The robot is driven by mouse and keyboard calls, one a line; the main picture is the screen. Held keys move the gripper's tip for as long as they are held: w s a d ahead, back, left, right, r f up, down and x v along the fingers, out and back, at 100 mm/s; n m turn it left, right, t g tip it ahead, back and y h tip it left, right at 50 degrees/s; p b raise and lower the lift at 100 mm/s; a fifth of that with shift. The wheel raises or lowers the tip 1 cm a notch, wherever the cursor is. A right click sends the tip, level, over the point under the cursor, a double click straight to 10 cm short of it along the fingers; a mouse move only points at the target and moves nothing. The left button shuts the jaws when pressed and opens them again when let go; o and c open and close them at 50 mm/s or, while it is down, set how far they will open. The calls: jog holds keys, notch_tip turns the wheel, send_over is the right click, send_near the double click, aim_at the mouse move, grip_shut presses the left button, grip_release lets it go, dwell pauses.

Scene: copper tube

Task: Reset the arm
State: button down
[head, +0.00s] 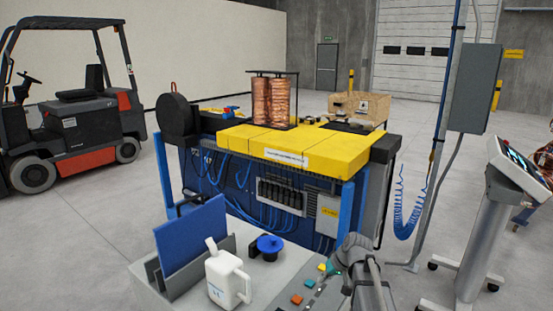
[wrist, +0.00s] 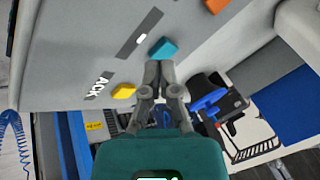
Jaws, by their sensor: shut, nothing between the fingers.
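My gripper (wrist: 160,68) is shut and empty, its two fingers together in the wrist view. The fingertips appear at the near edge of a teal button (wrist: 163,48) on a grey panel. I cannot tell whether they touch it. A yellow button (wrist: 123,91) is to the left, beside the white letters "ACK", and an orange button (wrist: 217,5) is at the top edge. In the head view my arm reaches over the right side of the grey console (head: 263,285), near the orange button (head: 297,299), the teal button (head: 309,283) and the yellow button (head: 321,267).
Behind is a yellow-topped machine (head: 265,143) with copper coils (head: 271,100). A screen stand (head: 480,220) is at right, a forklift (head: 75,115) at left.

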jog(key=s+f+m+g+h, duration=0.1)
jog(key=s+h, duration=0.1)
jog(key=s, duration=0.7)
jog(key=s+d+f+m+g+h, duration=0.1)
jog(key=s+h, duration=0.2)
jog(key=s, duration=0.6)
jog(key=shift+s+d+f+g, duration=0.15)
jog(key=shift+d+f+g, duration=0.05)
jog(key=shift+g, duration=0.1)
